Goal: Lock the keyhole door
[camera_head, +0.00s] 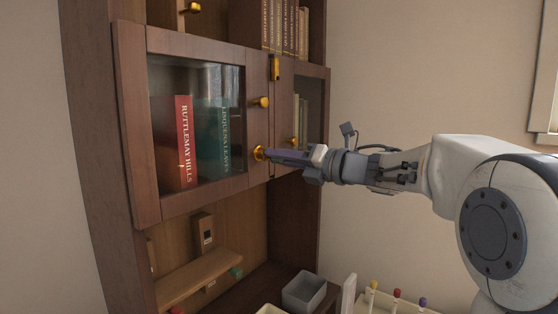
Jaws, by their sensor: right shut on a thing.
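The glass-fronted cabinet door (157,210) has a brown wooden frame and a round brass knob (261,102). The brass keyhole plate (258,154) sits low on its right stile. The door looks closed or nearly so. My left gripper is not in view.
A second, narrower door (313,120) is to the right. A red book (185,140) and a green book (213,140) stand behind the glass. A grey bin (303,290) and a rack with coloured-top sticks (396,298) are below.

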